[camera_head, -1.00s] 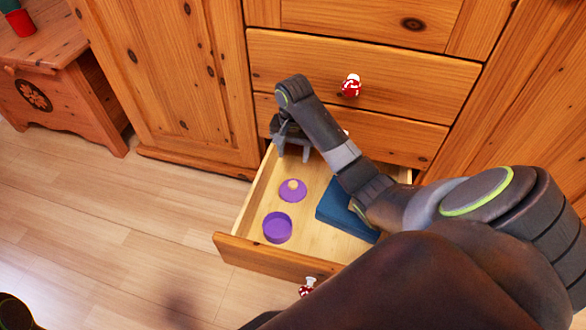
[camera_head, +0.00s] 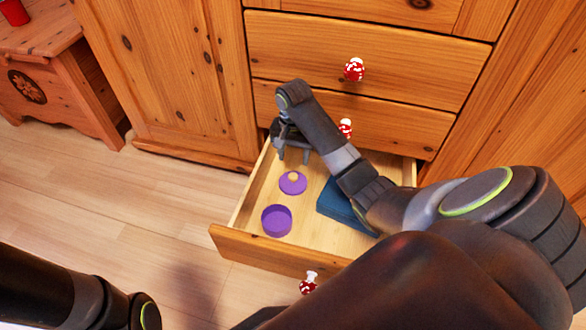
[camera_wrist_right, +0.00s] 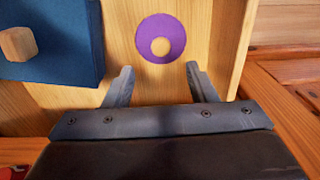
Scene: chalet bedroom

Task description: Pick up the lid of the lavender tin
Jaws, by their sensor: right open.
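The lavender tin's purple lid (camera_head: 292,183), with a round tan knob, lies flat in the open drawer (camera_head: 250,243). The open purple tin (camera_head: 276,220) stands beside it, nearer the drawer front. My right gripper (camera_head: 292,157) is open and empty, above the back left of the drawer, just behind the lid. In the right wrist view the lid (camera_wrist_right: 161,38) shows ahead of the two spread fingers (camera_wrist_right: 158,80), apart from them. My left arm (camera_head: 90,305) shows at the lower left; its gripper is out of view.
A blue box (camera_head: 345,206) lies right of the lid, partly behind my right arm; the wrist view shows a wooden knob (camera_wrist_right: 18,44) on it. The drawer's side wall (camera_wrist_right: 238,35) is close to the right finger. Red-and-white mushroom knobs (camera_head: 354,69) stick out from the drawer fronts.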

